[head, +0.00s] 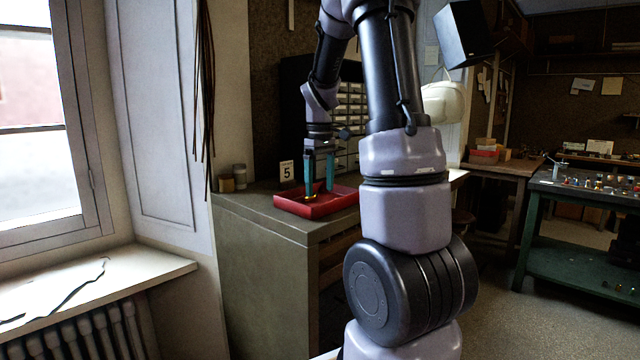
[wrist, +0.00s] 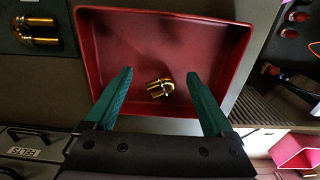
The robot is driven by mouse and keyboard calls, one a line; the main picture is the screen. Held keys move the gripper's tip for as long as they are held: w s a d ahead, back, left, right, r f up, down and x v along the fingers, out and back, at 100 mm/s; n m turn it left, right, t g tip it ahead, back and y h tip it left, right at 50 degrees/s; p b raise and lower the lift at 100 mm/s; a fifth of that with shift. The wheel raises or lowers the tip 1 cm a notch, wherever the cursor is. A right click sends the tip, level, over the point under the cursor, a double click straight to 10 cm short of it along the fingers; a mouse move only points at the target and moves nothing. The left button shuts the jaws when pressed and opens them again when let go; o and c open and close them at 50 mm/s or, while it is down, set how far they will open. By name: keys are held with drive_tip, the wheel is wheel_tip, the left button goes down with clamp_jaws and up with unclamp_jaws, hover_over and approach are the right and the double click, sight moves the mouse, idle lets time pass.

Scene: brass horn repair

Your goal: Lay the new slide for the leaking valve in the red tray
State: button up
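The red tray (head: 290,207) sits on the corner of the grey-green bench top. My gripper (head: 319,192) points down over it, its two teal fingers reaching into the tray area. In the wrist view the fingers are spread wide with nothing between them, so my gripper (wrist: 160,74) is open. A small U-shaped brass slide (wrist: 160,88) lies on the floor of the red tray (wrist: 84,50), between and below the fingers and apart from both. The slide also shows as a small gold spot in the head view (head: 310,198).
A card marked 5 (head: 287,171) stands behind the tray. Another brass slide (wrist: 38,32) lies outside the tray at upper left in the wrist view. A drawer cabinet (head: 350,110) rises behind the bench. A green table (head: 580,187) with small parts stands at right.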

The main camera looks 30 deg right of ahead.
wheel_tip(320, 180, up, 11)
idle(0.7)
drive_tip(key=shift+f, duration=0.1)
idle(0.4)
drive_tip(key=s+a+m+t+y, duration=0.1)
drive_tip(key=s+a+m+t, duration=0.2)
drive_tip(key=s+a, duration=0.3)
drive_tip(key=s+a+r+m+t+y, duration=0.1)
drive_tip(key=s+a+m+t, duration=0.3)
drive_tip(key=s, duration=0.9)
drive_tip(key=a+m, duration=0.1)
drive_tip(key=a, duration=0.2)
drive_tip(key=shift+s+a+r, duration=0.15)
drive_tip(key=shift+a+r, duration=0.15)
